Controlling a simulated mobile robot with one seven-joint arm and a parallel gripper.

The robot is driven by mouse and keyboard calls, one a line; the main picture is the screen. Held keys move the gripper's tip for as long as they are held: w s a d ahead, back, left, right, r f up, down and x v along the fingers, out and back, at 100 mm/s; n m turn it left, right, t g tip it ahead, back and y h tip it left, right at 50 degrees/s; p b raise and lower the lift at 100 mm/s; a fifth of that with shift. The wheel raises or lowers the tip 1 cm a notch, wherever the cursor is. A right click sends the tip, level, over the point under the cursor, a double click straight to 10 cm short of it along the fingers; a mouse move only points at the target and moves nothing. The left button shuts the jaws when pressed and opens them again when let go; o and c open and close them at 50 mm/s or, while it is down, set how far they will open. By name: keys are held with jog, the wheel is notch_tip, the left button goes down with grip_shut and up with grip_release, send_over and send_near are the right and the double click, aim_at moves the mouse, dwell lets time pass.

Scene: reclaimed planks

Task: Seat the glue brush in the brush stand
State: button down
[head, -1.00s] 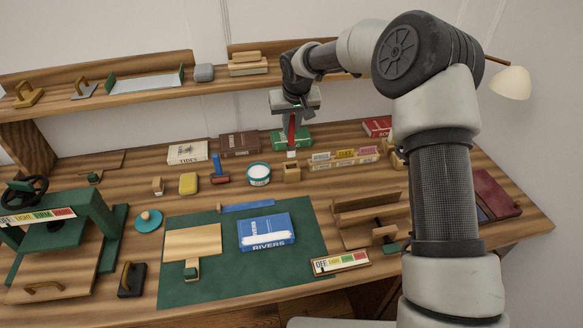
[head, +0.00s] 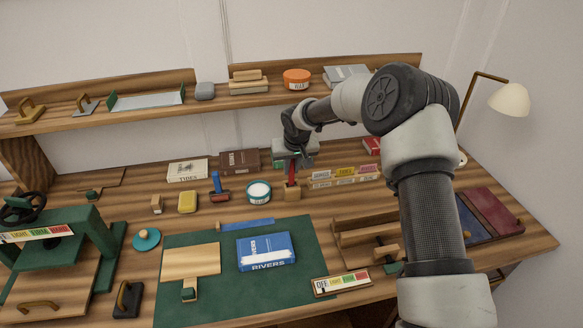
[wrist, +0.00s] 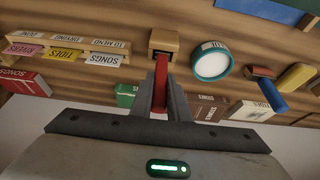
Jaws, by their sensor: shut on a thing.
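My gripper (head: 292,162) is shut on the red handle of the glue brush (head: 292,173), which is roughly upright. In the wrist view the brush (wrist: 161,70) sits between the fingers (wrist: 163,98). The brush stand (head: 292,194) is a small wooden block directly below; it also shows in the wrist view (wrist: 164,38) with a dark opening at the brush's lower end. The red handle runs down to the top of the stand, and the pale bristle end is hidden there. I cannot tell how deep it is.
A white glue tub with a teal rim (head: 259,191) stands close left of the stand. A rack of labelled cards (head: 343,176) is close on the right. Books (head: 239,161) lie behind, under the shelf (head: 130,108). A green mat (head: 213,279) lies in front.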

jog(key=c, duration=1.7)
grip_release()
jog(key=shift+p, duration=0.35)
